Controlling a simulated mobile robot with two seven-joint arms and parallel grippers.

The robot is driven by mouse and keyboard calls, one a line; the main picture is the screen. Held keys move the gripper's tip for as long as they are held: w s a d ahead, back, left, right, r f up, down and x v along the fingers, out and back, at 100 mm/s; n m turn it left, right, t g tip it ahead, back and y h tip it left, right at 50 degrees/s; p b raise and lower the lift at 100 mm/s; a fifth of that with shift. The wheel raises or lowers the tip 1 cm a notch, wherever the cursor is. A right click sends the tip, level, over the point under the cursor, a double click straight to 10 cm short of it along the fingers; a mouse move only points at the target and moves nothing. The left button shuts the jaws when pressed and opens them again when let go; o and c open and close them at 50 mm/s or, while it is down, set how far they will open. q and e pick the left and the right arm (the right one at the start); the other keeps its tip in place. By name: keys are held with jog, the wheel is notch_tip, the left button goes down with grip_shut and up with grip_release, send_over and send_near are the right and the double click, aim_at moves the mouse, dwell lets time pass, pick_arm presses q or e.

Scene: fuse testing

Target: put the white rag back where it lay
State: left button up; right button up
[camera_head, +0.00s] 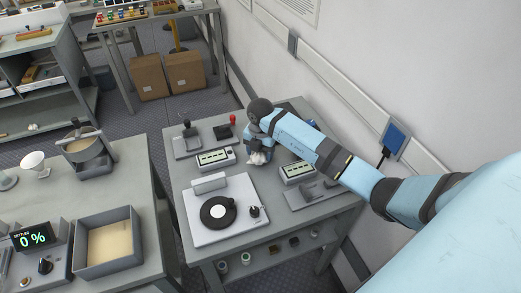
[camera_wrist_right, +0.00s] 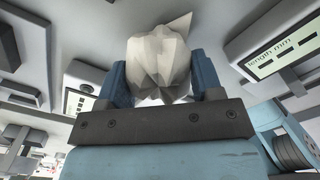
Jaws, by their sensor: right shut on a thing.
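The white rag (camera_wrist_right: 158,58) is a crumpled, faceted bundle between the two blue fingers of my right gripper (camera_wrist_right: 160,85) in the right wrist view. In the head view the rag (camera_head: 258,157) shows as a small white bit under my right gripper (camera_head: 260,146). The gripper is over the middle of the grey workbench (camera_head: 266,205), between two devices with displays. I cannot tell whether the rag touches the bench top. My left gripper is not in view.
A display device (camera_head: 215,158) stands left of the gripper and another (camera_head: 297,171) right of it. A turntable-like unit (camera_head: 218,211) sits in front. A small red-topped item (camera_head: 232,119) stands behind. An open tray (camera_head: 107,243) is on the left table. The wall closes off the right side.

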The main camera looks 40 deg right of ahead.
jog(key=shift+f, duration=0.55)
jog(key=shift+f+b, duration=0.5)
jog(key=shift+f, duration=0.05)
jog(key=o, duration=0.9)
notch_tip(320, 180, up, 14)
jog(key=shift+f+b, duration=0.1)
jog(key=shift+b, duration=0.2)
